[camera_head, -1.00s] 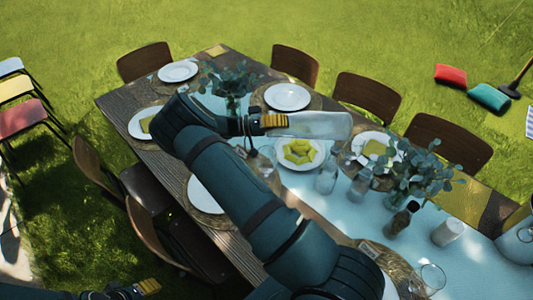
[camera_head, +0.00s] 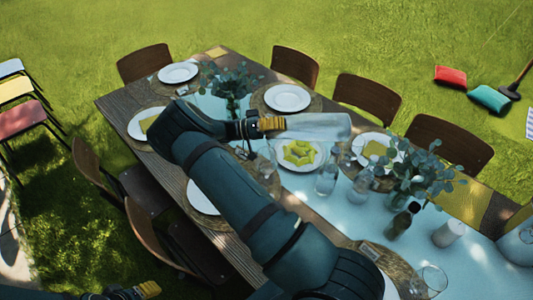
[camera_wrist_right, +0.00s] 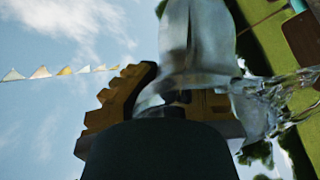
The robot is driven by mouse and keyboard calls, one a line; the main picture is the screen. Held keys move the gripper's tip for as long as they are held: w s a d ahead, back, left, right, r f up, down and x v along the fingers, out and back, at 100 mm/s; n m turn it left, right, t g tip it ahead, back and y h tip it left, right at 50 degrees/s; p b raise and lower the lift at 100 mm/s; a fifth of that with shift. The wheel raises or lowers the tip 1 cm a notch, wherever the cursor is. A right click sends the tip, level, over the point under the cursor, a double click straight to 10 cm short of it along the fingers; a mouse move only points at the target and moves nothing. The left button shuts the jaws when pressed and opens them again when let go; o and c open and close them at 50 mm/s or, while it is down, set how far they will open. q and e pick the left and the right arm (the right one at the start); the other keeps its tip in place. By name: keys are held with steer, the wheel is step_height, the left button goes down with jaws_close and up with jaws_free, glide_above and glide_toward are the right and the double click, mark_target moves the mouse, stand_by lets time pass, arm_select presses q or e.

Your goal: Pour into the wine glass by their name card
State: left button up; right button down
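My right gripper (camera_head: 272,123) is shut on a clear glass carafe (camera_head: 318,126), held lying nearly level above the table, its far end pointing right. In the right wrist view the gripper's yellow fingers (camera_wrist_right: 170,105) close around the carafe (camera_wrist_right: 198,40). A clear rippled shape (camera_wrist_right: 285,95), liquid or glass, extends right from it. A stemmed glass (camera_head: 264,166) stands below, partly hidden by my arm. Another clear glass (camera_head: 430,279) is at the front right. A small card (camera_head: 370,251) lies near it, its writing unreadable. My left gripper (camera_head: 140,291) is low at the left, fingers unclear.
Chairs (camera_head: 366,97) surround the table.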

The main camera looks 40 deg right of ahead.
steer(key=shift+w+d, duration=0.1)
steer(key=shift+w, duration=0.3)
steer(key=shift+a+f, duration=0.1)
steer(key=shift+a, duration=0.1)
stand_by(0.7)
